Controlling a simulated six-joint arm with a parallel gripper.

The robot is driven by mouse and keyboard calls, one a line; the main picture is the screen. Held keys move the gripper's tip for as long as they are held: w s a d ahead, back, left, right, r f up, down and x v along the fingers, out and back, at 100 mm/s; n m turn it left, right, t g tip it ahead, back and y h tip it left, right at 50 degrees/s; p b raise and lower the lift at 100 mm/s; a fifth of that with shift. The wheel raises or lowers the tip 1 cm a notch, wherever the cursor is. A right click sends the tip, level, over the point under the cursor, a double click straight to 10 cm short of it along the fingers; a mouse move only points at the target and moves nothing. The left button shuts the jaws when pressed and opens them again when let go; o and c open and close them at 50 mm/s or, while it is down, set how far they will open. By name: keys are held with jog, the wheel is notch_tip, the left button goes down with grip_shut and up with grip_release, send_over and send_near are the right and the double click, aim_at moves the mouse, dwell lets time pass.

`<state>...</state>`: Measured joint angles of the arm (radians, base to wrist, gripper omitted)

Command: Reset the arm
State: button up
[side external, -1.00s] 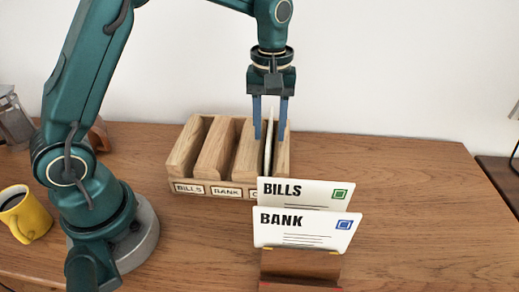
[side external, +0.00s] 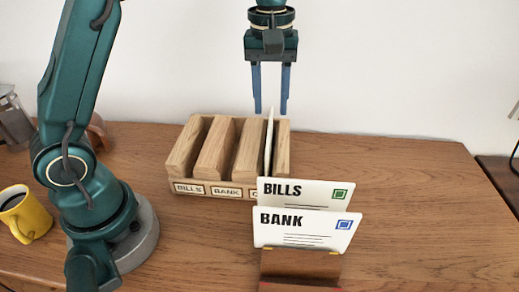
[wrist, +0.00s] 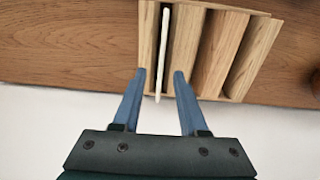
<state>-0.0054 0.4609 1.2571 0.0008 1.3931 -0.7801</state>
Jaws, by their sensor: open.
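My gripper (side external: 271,110) is open and empty, raised above the right end of the wooden sorter (side external: 222,192). Its two blue fingers are apart. A white envelope (side external: 269,137) stands upright in the sorter's rightmost slot, its top edge below the fingertips in the side view. In the wrist view the envelope (wrist: 163,50) shows edge-on between the fingers, touching neither as far as I can see. The sorter (wrist: 222,50) also shows there. Slot labels read BILLS and BANK; the third label is mostly hidden behind an envelope.
A BILLS envelope (side external: 303,192) and a BANK envelope (side external: 304,228) stand in a brown holder (side external: 300,265) in front of the sorter. A yellow mug (side external: 27,216) is at the left. The table's right side is clear, and a white wall rises behind.

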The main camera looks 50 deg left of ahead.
jog(key=s+r+m+t, duration=0.3)
jog(key=s+r, duration=0.4)
jog(key=s, duration=0.2)
jog(key=s+f+m+t, duration=0.2)
jog(key=s+f+m, duration=0.4)
jog(key=s, duration=0.1)
jog(key=shift+s, duration=0.25)
jog(key=shift+f, duration=0.1)
